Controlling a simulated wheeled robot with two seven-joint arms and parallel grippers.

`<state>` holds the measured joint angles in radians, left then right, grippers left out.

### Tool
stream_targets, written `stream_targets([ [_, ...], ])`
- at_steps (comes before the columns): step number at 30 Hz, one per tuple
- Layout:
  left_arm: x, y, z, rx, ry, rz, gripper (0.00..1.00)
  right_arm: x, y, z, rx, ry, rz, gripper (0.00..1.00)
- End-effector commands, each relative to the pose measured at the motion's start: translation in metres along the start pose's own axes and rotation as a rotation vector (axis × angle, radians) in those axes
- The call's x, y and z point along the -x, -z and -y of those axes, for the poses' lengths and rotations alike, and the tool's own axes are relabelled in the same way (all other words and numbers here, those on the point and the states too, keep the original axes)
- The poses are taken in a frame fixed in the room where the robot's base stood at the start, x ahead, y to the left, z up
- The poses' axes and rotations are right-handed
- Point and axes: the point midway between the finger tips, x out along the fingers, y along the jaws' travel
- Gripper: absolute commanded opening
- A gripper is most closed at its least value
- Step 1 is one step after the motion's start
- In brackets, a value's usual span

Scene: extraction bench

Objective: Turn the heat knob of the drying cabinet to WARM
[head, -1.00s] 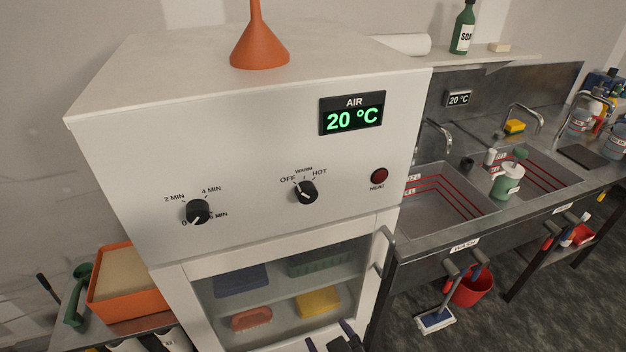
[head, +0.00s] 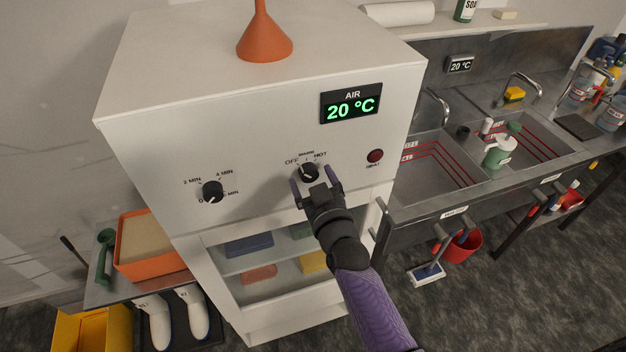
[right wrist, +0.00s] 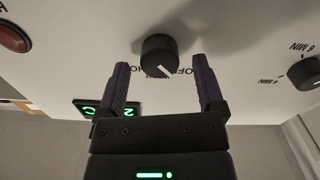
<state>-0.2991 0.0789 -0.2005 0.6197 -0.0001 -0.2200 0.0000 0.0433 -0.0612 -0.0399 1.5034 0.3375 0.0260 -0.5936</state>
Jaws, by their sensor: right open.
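The drying cabinet (head: 150,150) is a white box with a sloped front panel. Its black heat knob (head: 309,173) sits under the marks OFF, WARM and HOT. The white pointer aims at OFF in the head view. The knob also shows in the right wrist view (right wrist: 160,56), upside down, with its pointer toward OFF. My right gripper (head: 313,181) is open in front of the knob, one purple finger on each side. In the right wrist view (right wrist: 161,66) gaps show between the fingers and the knob. My left gripper is not in view.
The timer knob (head: 212,192) is to the left, and the red heat lamp (head: 375,156) to the right. The AIR display (head: 351,104) reads 20 °C. An orange funnel (head: 264,38) stands on top. A glazed door is below, and sinks (head: 440,165) are at right.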

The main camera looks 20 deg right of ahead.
Motion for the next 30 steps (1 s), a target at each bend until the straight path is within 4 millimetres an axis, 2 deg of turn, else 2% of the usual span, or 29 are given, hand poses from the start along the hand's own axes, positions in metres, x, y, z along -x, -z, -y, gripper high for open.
stream_targets([
  [3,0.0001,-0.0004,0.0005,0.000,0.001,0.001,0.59,0.0003,0.0000,0.0001,0.000,0.000,0.000,0.87],
  [4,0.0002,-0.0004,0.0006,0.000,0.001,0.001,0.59,0.0003,0.0000,0.0001,0.000,0.000,0.000,0.83],
  [15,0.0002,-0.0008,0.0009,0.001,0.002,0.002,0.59,0.0005,0.0000,0.0001,0.000,0.000,0.000,0.05],
  [16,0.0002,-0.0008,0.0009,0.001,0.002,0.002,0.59,0.0006,0.0000,0.0001,0.000,0.000,0.000,0.00],
  [23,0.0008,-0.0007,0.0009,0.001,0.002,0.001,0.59,0.0006,0.0001,0.0000,-0.016,0.000,0.000,0.00],
  [30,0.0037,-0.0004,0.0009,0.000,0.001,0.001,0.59,0.0006,0.0006,-0.0002,-0.131,0.001,0.000,0.00],
])
